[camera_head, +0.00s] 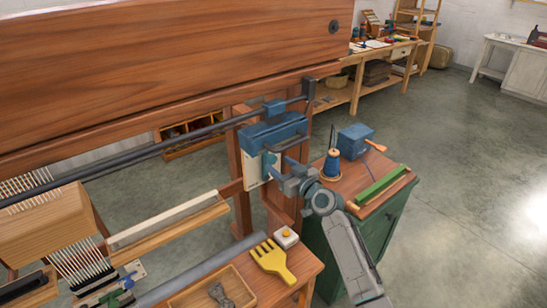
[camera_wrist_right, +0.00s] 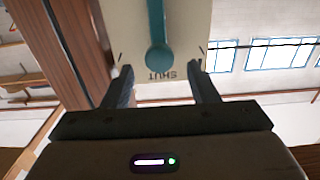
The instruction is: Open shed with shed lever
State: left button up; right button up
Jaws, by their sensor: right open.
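The shed lever is a teal handle with a round end (camera_wrist_right: 159,57), on a cream plate (camera_wrist_right: 188,22) that fills the upper middle of the right wrist view. The word SHUT shows upside down on the plate below the round end. In the head view the plate (camera_head: 252,172) sits under a blue housing on the loom's wooden post, and the lever is partly hidden by my gripper. My right gripper (camera_wrist_right: 161,78) is open, its two fingers on either side of the lever's end line but apart from it. In the head view it (camera_head: 281,168) faces the plate. My left gripper is not seen.
A green cabinet (camera_head: 345,225) with a blue spool (camera_head: 331,168) and a blue box (camera_head: 355,141) stands close behind my right arm. A yellow comb (camera_head: 270,258) lies on the wooden bench below. A dark bar (camera_head: 130,155) crosses the loom. Open floor lies right.

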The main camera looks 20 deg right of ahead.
aim_at(273, 160)
jog(key=shift+p+x, duration=0.3)
jog(key=shift+x, duration=1.6)
jog(key=shift+c, duration=0.4)
grip_shut()
